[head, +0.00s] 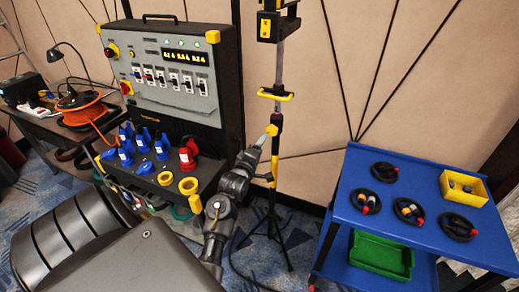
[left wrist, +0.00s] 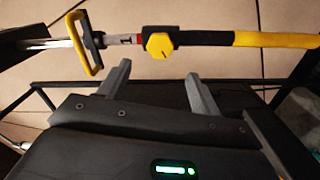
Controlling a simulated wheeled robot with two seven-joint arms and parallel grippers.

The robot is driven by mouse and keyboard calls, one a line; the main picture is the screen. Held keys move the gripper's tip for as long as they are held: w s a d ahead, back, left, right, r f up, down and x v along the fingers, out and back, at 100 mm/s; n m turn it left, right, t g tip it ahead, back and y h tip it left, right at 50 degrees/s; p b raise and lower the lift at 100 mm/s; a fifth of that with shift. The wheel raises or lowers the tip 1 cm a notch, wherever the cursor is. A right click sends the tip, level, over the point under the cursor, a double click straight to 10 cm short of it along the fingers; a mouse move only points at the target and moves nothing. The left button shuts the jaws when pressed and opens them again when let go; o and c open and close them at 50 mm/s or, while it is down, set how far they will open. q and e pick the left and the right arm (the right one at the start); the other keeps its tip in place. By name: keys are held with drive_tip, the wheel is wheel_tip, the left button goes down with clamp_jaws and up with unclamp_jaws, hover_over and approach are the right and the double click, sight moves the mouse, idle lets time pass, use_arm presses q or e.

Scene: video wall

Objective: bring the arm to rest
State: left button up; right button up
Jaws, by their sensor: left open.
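My left arm reaches up from the bottom middle of the head view, with its dark wrist (head: 238,182) in front of the power panel's right edge and close to a tripod stand. In the left wrist view my left gripper (left wrist: 158,72) is open, its two grey fingers apart with nothing between them. Beyond the fingertips runs the stand's pole (left wrist: 215,39), with a yellow knob (left wrist: 160,45) and a yellow loop handle (left wrist: 83,43). The fingers look clear of the pole. My right gripper is not in view.
A grey power panel (head: 165,75) with blue and red plugs stands left of the arm. A blue cart (head: 400,228) at right holds cable coils, a yellow bin (head: 463,188) and a lower green tray (head: 381,254). An orange cable reel (head: 85,112) sits on the left table.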

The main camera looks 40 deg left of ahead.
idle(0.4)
